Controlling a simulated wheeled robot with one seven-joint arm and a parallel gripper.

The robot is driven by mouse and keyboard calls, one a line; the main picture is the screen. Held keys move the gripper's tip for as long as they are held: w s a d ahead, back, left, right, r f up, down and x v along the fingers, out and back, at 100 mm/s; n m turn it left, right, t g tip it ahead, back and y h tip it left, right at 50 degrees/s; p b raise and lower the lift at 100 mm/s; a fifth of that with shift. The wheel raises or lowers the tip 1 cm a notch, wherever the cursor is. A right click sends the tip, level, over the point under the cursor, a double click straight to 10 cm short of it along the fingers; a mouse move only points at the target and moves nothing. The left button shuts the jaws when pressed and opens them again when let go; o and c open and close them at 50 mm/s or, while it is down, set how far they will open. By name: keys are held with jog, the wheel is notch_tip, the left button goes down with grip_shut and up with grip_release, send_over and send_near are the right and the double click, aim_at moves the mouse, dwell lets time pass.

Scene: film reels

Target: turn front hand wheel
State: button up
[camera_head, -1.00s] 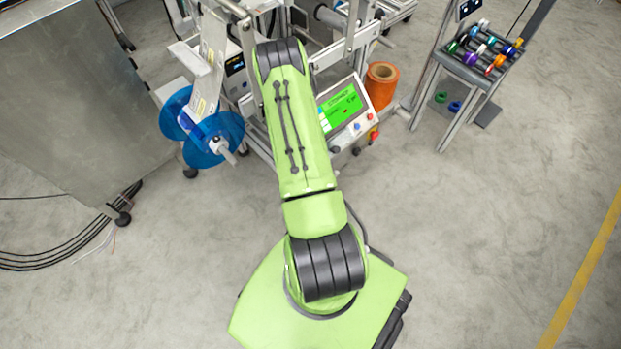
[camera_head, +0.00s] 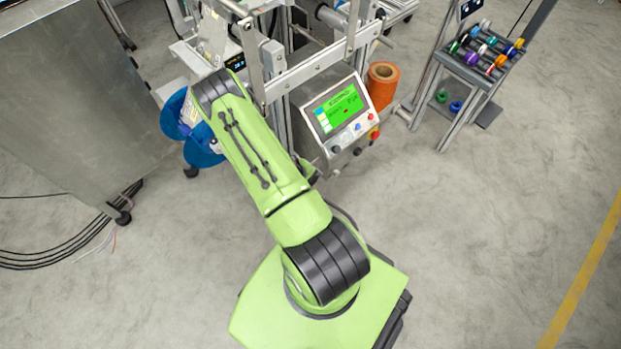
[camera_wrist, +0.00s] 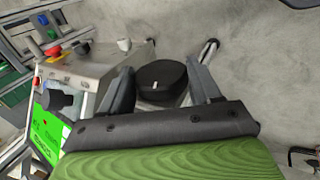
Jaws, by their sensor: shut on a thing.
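A black round hand wheel (camera_wrist: 162,83) with a small white mark shows in the wrist view, between the two grey fingers of my gripper (camera_wrist: 159,72). The gripper is shut on it, one finger on each side. Whether this is the front hand wheel of the task I cannot tell from its surroundings alone. In the head view my arm hides the gripper and the wheel.
The control box with a green screen (camera_head: 339,111) stands right of my arm; its red button (camera_wrist: 54,51) and other knobs show close by in the wrist view. A blue reel (camera_head: 203,147) is partly behind my arm. An orange roll (camera_head: 381,86) stands behind the box. Open floor lies right.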

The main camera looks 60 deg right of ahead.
jog(key=shift+w+a+f+g+h, duration=0.1)
jog(key=shift+g+h, duration=0.05)
jog(key=shift+h, duration=0.6)
jog(key=shift+s+a+f+g+h, duration=0.1)
jog(key=shift+h, duration=0.6)
jog(key=shift+w+a+f+g+h, duration=0.1)
jog(key=shift+g+h, duration=0.05)
jog(key=shift+h, duration=0.6)
jog(key=o, duration=1.1)
jog(key=shift+c, duration=0.2)
jog(key=p+v, duration=0.4)
jog(key=v, duration=1.1)
jog(key=shift+a+r+p, duration=0.2)
jog(key=shift+a+p, duration=0.15)
jog(key=shift+p, duration=0.05)
jog(key=shift+w, duration=0.1)
